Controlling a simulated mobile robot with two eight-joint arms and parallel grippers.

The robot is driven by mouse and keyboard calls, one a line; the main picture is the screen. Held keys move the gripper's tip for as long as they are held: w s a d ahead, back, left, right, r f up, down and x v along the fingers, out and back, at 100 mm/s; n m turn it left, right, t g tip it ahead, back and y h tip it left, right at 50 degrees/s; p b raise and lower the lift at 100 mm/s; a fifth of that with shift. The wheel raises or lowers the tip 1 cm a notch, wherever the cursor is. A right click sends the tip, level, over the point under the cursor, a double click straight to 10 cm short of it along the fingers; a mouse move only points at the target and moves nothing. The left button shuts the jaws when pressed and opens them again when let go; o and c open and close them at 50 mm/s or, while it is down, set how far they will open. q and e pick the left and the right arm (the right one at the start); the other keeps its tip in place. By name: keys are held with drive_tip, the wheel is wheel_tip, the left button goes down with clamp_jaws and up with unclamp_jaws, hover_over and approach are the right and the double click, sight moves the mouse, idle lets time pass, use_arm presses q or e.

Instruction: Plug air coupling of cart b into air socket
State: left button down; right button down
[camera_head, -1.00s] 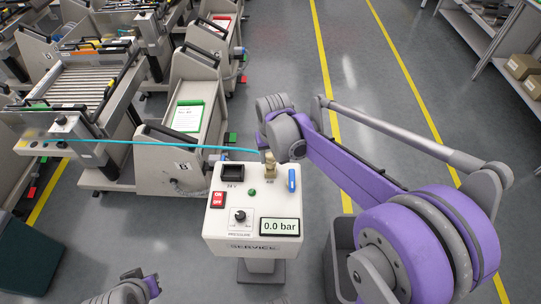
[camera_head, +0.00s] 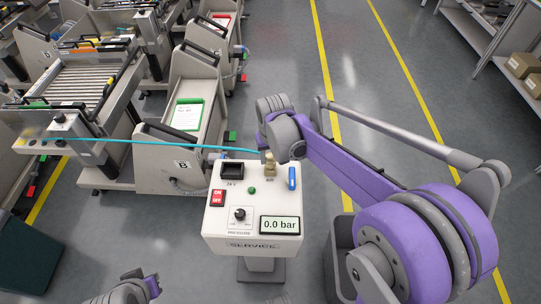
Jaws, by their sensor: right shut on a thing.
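The white service box (camera_head: 220,240) stands on a post in front of me. On its top is the brass air socket (camera_head: 270,167), at the back. My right gripper (camera_head: 266,152) is right behind and above the socket, mostly hidden by its own arm. It is shut on the end of the blue air hose (camera_head: 185,146); the coupling itself is too small and covered to make out. I cannot tell whether it touches the socket. The pressure display (camera_head: 280,225) reads 0.0 bar. My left gripper (camera_head: 154,285) is at the bottom edge, only partly seen.
The box top also has a black 24 V socket (camera_head: 232,171), a red ON/OFF switch (camera_head: 217,198), a green lamp (camera_head: 252,190), a blue part (camera_head: 292,178) and a pressure knob (camera_head: 240,214). More carts stand behind on the left.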

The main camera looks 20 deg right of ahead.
drive_tip(key=shift+f+b, duration=0.35)
drive_tip(key=shift+f, duration=0.15)
drive_tip(key=shift+c, duration=1.8)
unclamp_jaws()
drive_tip(key=r, duration=0.3)
drive_tip(key=s+r, duration=0.1)
drive_tip(key=r, duration=0.3)
drive_tip(key=r+p, duration=0.1)
drive_tip(key=r, duration=0.2)
drive_tip(key=shift+s+a+r, duration=0.15)
drive_tip(key=shift+s+r, duration=0.15)
drive_tip(key=shift+r, duration=0.05)
drive_tip(key=s+a+f+n+t+p, duration=0.1)
drive_tip(key=s+f, duration=0.1)
drive_tip(key=s, duration=0.7)
drive_tip(key=s+a+f+n+t+p, duration=0.1)
drive_tip(key=s+a+f+t+p, duration=0.1)
drive_tip(key=s, duration=0.7)
drive_tip(key=shift+a+f+t, duration=0.2)
drive_tip(key=shift+f+t, duration=0.1)
drive_tip(key=shift+f, duration=0.25)
